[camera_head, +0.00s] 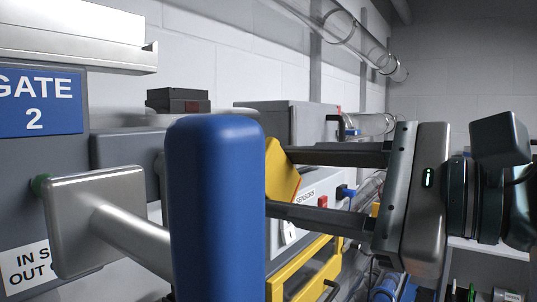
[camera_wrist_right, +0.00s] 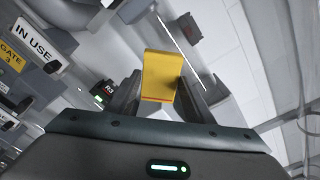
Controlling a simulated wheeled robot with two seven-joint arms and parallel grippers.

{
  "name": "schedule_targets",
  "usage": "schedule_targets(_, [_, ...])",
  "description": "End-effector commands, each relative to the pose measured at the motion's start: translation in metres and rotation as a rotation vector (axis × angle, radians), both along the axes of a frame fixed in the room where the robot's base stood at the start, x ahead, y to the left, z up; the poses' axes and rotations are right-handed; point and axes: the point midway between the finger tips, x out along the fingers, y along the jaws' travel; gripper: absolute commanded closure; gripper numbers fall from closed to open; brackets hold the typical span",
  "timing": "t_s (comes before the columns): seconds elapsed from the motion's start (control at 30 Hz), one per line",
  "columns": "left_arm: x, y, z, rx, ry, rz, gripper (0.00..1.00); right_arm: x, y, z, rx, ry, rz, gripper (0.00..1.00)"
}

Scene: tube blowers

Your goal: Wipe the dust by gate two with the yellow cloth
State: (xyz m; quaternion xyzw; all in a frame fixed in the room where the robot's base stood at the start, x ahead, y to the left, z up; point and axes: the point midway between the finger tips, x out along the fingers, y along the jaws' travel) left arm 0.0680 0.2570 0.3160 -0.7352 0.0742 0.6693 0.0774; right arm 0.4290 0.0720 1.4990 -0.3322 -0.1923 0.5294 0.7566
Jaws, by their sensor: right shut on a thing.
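The yellow cloth (camera_head: 281,172) is a folded or block-like yellow piece. It is held between the two fingertips of my right gripper (camera_head: 276,182), which reaches in from the right. The blue handle in front hides part of the cloth. In the right wrist view the cloth (camera_wrist_right: 161,72) sits between both fingers of the gripper (camera_wrist_right: 160,88). The gate two sign (camera_head: 40,104) is blue with white letters, at the far left on a grey panel. I cannot make out any dust. My left gripper is not in view.
A large blue upright handle (camera_head: 216,215) stands in the foreground, between the sign and my right gripper. A metal lever (camera_head: 97,215) is left of it. Grey boxes (camera_head: 290,122) and a yellow frame (camera_head: 312,272) line the wall. Clear tubes (camera_head: 350,35) run above.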

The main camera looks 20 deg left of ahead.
Motion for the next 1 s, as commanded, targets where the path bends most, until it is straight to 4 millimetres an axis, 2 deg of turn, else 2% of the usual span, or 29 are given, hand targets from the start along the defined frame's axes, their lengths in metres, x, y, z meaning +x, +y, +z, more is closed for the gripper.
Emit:
schedule_targets(0.03, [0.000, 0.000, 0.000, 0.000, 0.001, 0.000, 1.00, -0.006, 0.000, 0.011, 0.019, -0.009, 0.007, 0.70])
schedule_targets(0.1, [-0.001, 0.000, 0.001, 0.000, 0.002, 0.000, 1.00, -0.011, 0.000, 0.021, 0.038, -0.016, 0.016, 0.70])
schedule_targets(0.23, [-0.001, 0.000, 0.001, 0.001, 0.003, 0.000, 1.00, -0.015, -0.001, 0.030, 0.055, -0.020, 0.025, 0.70])
schedule_targets(0.67, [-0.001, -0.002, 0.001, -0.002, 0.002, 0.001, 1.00, -0.015, 0.000, 0.030, 0.055, -0.020, 0.027, 0.70])
schedule_targets(1.0, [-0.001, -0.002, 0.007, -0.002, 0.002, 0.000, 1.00, -0.010, 0.015, 0.031, 0.054, -0.019, 0.028, 0.70])
